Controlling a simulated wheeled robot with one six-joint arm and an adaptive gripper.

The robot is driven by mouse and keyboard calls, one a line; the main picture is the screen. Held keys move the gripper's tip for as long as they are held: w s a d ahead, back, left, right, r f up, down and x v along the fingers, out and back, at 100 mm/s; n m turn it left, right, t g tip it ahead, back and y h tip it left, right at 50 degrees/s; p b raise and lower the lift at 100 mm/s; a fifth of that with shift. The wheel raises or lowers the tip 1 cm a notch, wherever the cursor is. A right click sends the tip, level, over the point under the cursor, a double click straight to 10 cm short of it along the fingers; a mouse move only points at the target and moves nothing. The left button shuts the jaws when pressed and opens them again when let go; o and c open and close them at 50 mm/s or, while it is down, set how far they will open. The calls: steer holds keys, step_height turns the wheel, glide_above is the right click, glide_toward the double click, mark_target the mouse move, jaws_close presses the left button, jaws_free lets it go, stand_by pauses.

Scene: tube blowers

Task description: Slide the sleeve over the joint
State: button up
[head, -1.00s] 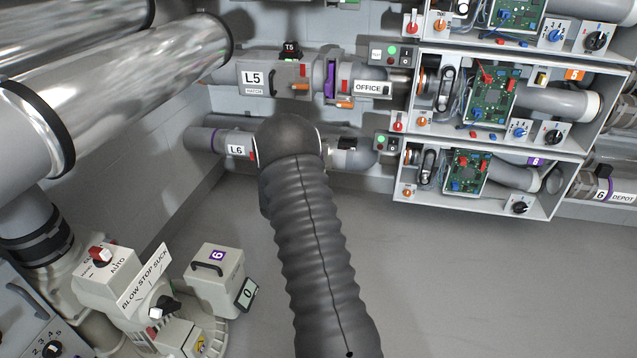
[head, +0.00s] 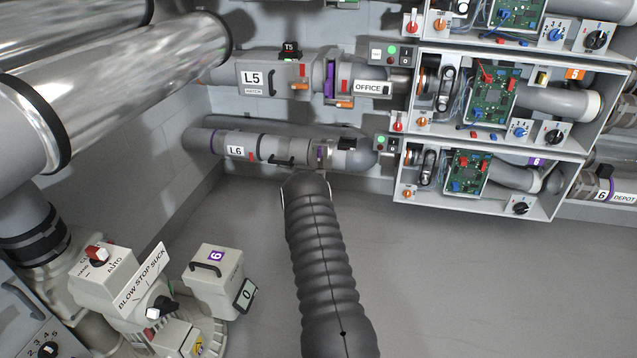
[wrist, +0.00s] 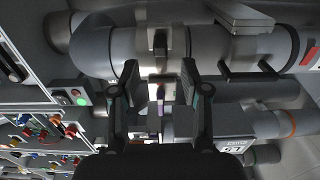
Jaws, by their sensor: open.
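The L6 tube (head: 235,140) runs along the back wall in the head view. A grey sleeve (head: 284,150) with a black handle sits on it, right of the L6 label. The sleeve also shows in the wrist view (wrist: 240,45), to the right. The joint (head: 320,154), with a purple mark, lies between the sleeve and the elbow. In the wrist view a bright metal band with a dark latch (wrist: 158,42) shows there. My gripper (wrist: 160,78) is open and empty, its two fingers spread below this latch. In the head view my dark arm hides the gripper.
The L5 tube (head: 280,75) runs above. Open cabinets with circuit boards (head: 467,171) stand right. The blow/stop/suck unit (head: 130,285) and a box marked 6 (head: 215,280) stand lower left. The floor (head: 450,290) at lower right is clear.

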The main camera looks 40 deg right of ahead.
steer(key=shift+b+x, duration=0.35)
steer(key=shift+x, duration=3.6)
jaws_close()
